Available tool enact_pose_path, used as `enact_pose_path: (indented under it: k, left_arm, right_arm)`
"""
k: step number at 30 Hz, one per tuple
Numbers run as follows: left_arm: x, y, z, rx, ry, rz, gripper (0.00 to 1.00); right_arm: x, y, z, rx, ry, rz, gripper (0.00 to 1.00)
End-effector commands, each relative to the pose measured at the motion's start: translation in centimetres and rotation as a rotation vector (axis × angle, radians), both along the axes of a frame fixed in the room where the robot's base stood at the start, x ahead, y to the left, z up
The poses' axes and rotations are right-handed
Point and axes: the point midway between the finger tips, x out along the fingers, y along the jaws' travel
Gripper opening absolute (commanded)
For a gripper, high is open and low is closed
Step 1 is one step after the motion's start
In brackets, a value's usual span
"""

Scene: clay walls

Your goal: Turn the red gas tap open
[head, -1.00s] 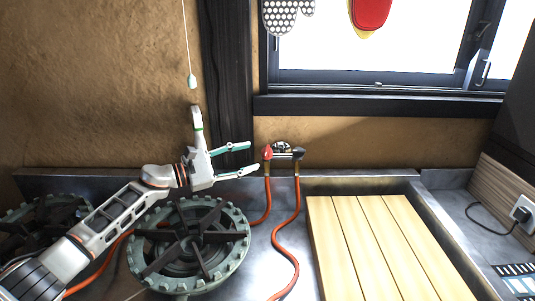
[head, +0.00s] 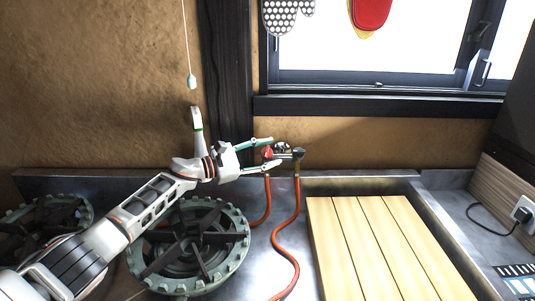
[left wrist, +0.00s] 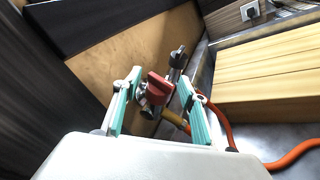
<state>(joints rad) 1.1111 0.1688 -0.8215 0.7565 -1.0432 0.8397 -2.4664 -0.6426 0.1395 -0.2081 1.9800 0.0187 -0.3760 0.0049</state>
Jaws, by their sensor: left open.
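The red gas tap (head: 267,152) is on the wall fitting below the window, above an orange hose. In the left wrist view the red tap handle (left wrist: 159,88) lies between the two teal finger pads. My left gripper (head: 271,154) is open, with one finger above the tap and one below it. It also shows in the left wrist view (left wrist: 158,98), with a gap visible between the handle and each pad. A second, dark tap (head: 298,154) sits just right of the red one. My right gripper is not in view.
A gas burner (head: 190,245) stands below my left arm. Orange hoses (head: 283,240) run down from the taps. A slatted wooden board (head: 385,245) lies to the right. A pull cord (head: 191,80) hangs at the left, and the window sill (head: 380,105) is above.

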Motion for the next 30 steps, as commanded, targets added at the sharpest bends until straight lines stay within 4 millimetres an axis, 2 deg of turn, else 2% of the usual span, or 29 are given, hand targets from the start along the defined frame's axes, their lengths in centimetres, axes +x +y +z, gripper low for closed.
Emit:
enact_pose_path:
  k: [2,6,11,19,30]
  left_arm:
    - [0.0,0.0,0.0,0.0,0.0,0.0,0.39]
    - [0.0,0.0,0.0,0.0,0.0,0.0,0.05]
    - [0.0,0.0,-0.1,-0.001,0.001,0.001,0.05]
    - [-0.1,-0.2,-0.8,-0.05,0.003,0.062,0.05]
    - [-0.1,-0.1,-0.3,-0.079,0.002,0.096,0.05]
  right_arm:
    - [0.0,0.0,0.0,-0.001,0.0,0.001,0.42]
    - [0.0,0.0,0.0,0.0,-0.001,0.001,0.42]
    - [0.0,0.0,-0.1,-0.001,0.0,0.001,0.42]
    - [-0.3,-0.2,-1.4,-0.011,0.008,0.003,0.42]
    - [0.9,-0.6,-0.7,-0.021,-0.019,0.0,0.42]
